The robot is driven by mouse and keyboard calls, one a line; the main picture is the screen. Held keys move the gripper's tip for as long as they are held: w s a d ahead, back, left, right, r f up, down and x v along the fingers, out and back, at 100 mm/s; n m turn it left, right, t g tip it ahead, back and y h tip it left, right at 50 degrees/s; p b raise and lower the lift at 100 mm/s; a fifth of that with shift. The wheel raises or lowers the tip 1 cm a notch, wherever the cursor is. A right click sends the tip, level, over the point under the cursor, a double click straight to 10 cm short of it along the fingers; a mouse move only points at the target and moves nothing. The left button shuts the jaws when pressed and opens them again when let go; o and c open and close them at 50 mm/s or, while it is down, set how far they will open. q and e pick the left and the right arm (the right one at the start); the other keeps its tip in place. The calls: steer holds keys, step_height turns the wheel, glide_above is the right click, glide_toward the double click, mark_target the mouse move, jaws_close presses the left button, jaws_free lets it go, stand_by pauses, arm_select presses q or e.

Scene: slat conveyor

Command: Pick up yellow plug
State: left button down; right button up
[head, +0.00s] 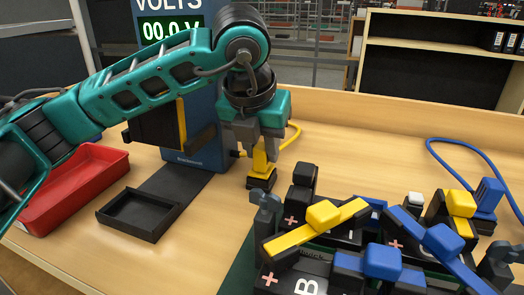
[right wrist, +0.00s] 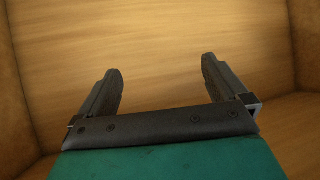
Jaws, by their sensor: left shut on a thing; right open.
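The yellow plug (head: 260,163) has a dark lower end and a yellow cable that curves up to its right. It is upright in the head view, left of the battery group. My left gripper (head: 258,146) points down and is shut on the upper part of the yellow plug. Its fingers partly hide the plug. I cannot tell whether the plug's dark end touches the table. My right gripper (right wrist: 160,88) is open and empty in the right wrist view, over a bare wooden surface. It cannot be made out in the head view.
Black batteries with yellow bars (head: 318,231) and blue clips (head: 382,261) fill the front right. A blue plug (head: 487,197) with a blue cable stands right. A red tray (head: 75,185), a black tray (head: 140,215) and a blue voltmeter (head: 205,125) are left.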

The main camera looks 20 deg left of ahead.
mark_target(263, 145)
arm_select(q)
step_height(263, 145, up, 20)
steer(key=m+g+h+p, duration=0.4)
steer(key=m+p, duration=0.9)
steer(key=m, duration=0.5)
steer(key=shift+g, duration=0.3)
arm_select(e)
step_height(263, 145, up, 9)
steer(key=s+d+h, duration=0.1)
steer(key=d, duration=0.1)
steer(key=shift+s+d, duration=0.25)
steer(key=shift+d, duration=0.15)
arm_select(q)
steer(key=shift+d, duration=0.1)
arm_select(e)
steer(key=shift+f, duration=0.15)
arm_select(q)
steer(key=s+d+b, duration=0.1)
steer(key=s+d, duration=0.3)
steer(key=d, duration=0.4)
steer(key=s+d+f+b, duration=0.1)
steer(key=s+d, duration=0.3)
steer(key=d, duration=0.5)
steer(key=shift+f, duration=0.3)
arm_select(e)
steer(key=shift+f, duration=0.9)
